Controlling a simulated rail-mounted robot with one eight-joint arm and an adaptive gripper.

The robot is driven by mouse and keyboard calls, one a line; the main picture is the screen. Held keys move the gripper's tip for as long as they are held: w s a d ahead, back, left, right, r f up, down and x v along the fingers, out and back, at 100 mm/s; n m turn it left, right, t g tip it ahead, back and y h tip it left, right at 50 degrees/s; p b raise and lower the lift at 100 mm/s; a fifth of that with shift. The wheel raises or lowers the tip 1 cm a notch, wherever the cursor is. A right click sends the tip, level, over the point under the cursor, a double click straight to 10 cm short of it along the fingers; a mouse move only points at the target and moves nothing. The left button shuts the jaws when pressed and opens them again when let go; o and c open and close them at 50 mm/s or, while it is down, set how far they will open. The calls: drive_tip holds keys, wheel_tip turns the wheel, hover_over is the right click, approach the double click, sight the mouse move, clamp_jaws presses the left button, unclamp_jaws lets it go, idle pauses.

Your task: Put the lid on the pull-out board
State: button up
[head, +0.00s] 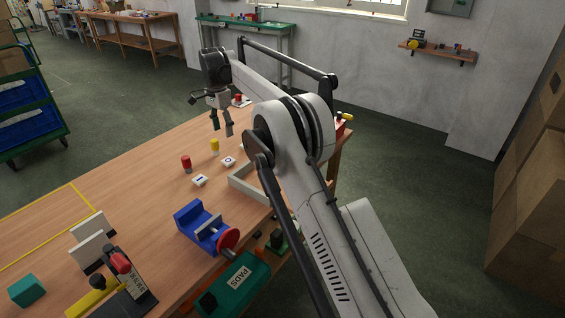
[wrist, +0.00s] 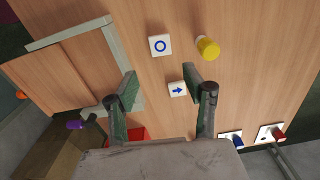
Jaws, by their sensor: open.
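My gripper (head: 222,131) is open and empty above the far part of the wooden table (head: 145,180). In the wrist view its two fingers (wrist: 163,96) stand wide apart, with a small white arrow tile (wrist: 177,89) seen between them. I cannot tell for certain which thing is the lid. A green box-like piece marked PADS (head: 235,281) sits at the table's near right edge, well away from my gripper; whether its top is a separate lid is unclear. I cannot clearly make out the pull-out board.
A yellow cylinder (head: 214,145), red cylinder (head: 186,163) and small white tiles lie near my gripper. A grey frame (head: 240,186), blue vise (head: 200,222) and teal block (head: 27,290) are on the table. Its left middle is clear.

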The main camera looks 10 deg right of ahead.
drive_tip(key=s+d+r+n+t, duration=0.1)
drive_tip(key=s+d+r+n, duration=0.1)
drive_tip(key=s+d+r, duration=0.6)
drive_tip(key=s+d+r+n+t, duration=0.2)
drive_tip(key=s+d+r, duration=0.4)
drive_tip(key=r, duration=0.4)
drive_tip(key=s+d+r+n+t, duration=0.1)
drive_tip(key=s+d, duration=0.2)
drive_tip(key=s, duration=0.5)
drive_tip(key=s+d+r+n, duration=0.1)
drive_tip(key=s+d+r, duration=0.15)
drive_tip(key=s, duration=0.55)
drive_tip(key=s+d+f+n+t, duration=0.1)
drive_tip(key=s+d+f+n, duration=0.1)
drive_tip(key=s+f, duration=0.4)
drive_tip(key=s+d+f+n+t, duration=0.1)
drive_tip(key=s+d+f, duration=0.3)
drive_tip(key=s, duration=1.3)
wheel_tip(320, 180, down, 2)
drive_tip(key=shift+d+f+n+t, duration=0.15)
drive_tip(key=shift+d+n+t, duration=0.05)
drive_tip(key=shift+n+t, duration=0.25)
drive_tip(key=shift+o, duration=1.4)
drive_tip(key=shift+s+f, duration=0.25)
drive_tip(key=shift+s, duration=0.1)
